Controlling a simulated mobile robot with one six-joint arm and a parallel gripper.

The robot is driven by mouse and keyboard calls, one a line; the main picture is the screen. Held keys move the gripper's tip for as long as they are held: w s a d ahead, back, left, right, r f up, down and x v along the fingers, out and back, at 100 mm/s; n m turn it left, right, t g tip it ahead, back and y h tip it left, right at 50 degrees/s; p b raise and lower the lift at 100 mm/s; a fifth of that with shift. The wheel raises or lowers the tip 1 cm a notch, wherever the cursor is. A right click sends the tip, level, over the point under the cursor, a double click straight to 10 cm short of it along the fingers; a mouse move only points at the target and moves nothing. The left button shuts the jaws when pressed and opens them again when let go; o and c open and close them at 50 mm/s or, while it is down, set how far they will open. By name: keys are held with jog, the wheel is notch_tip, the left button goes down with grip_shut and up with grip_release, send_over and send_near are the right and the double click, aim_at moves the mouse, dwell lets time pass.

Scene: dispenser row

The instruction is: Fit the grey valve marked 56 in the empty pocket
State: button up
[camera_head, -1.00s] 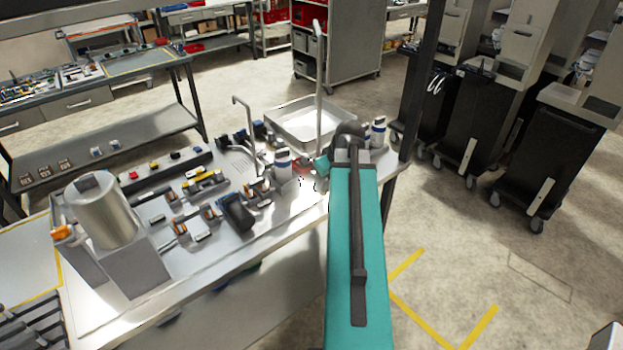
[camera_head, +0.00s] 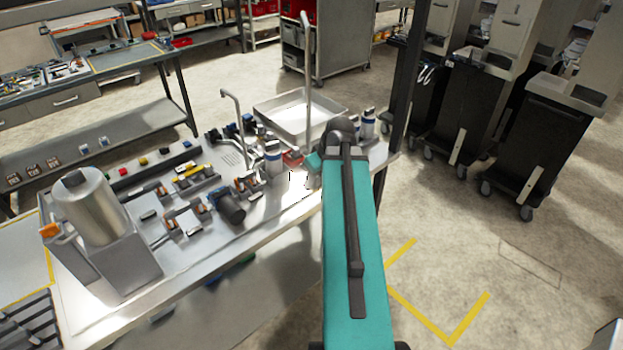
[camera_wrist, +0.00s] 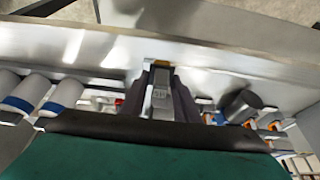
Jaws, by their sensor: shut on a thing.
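My gripper (camera_wrist: 160,78) shows in the wrist view with its dark fingers shut on a grey valve (camera_wrist: 160,97). The small label on the valve is blurred but looks like 56. An orange-yellow edge shows at the far end, between the fingertips. The gripper and valve are above or beside the steel bench; the gap cannot be judged. In the head view my teal arm hides most of the gripper. The empty pocket cannot be made out in either view.
Open floor lies to the right.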

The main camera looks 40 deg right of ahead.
jog(key=w+a+r+b, duration=0.1)
jog(key=w+a+r, duration=0.1)
jog(key=w+a, duration=0.55)
jog(key=w+a+r+b, duration=0.25)
jog(key=w+a, duration=0.25)
jog(key=a, duration=0.6)
jog(key=w+a+r, duration=0.2)
jog(key=a, duration=0.7)
jog(key=w+a+r+b, duration=0.1)
jog(key=w+a+r, duration=0.1)
jog(key=a, duration=0.8)
jog(key=shift+w+r, duration=0.15)
jog(key=shift+r, duration=0.6)
